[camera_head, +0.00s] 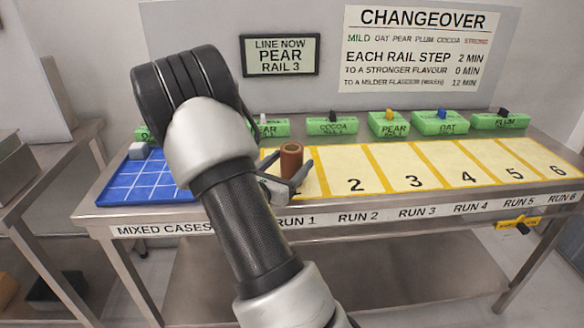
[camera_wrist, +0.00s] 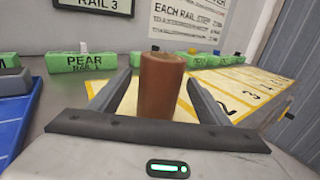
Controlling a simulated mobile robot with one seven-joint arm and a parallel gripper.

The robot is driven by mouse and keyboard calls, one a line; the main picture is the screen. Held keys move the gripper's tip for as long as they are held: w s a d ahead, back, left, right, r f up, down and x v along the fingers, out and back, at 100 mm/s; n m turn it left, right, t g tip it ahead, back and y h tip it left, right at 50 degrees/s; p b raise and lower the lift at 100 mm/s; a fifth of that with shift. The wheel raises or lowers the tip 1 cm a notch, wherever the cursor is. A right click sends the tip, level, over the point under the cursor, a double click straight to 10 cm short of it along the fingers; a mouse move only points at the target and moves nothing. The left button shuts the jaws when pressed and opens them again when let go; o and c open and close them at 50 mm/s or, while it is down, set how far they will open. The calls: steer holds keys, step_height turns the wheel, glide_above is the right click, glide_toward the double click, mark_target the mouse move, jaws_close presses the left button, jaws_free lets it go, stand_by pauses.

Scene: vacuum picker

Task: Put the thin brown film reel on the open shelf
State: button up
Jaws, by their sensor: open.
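The thin brown film reel (camera_head: 291,158) stands upright as a narrow cylinder with a hollow top, on the yellow mat at the first run space. My gripper (camera_head: 287,178) is open at the reel, with one finger on each side of it. In the wrist view the reel (camera_wrist: 162,85) stands between the open fingers (camera_wrist: 158,80), with a visible gap on both sides. The reel's lower end is hidden by the gripper body in that view. A bare lower shelf (camera_head: 430,275) runs under the table; whether it is the open shelf I cannot tell.
Several green labelled blocks (camera_head: 388,123) with small coloured tops line the table's back. A blue gridded tray (camera_head: 118,192) with a grey-topped block lies left of my arm. Run spaces 2 to 6 (camera_head: 440,170) look clear. Another bench (camera_head: 22,200) stands at the left.

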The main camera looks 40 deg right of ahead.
steer(key=shift+w+d, duration=0.25)
steer(key=shift+d, duration=0.25)
steer(key=c, duration=1.4)
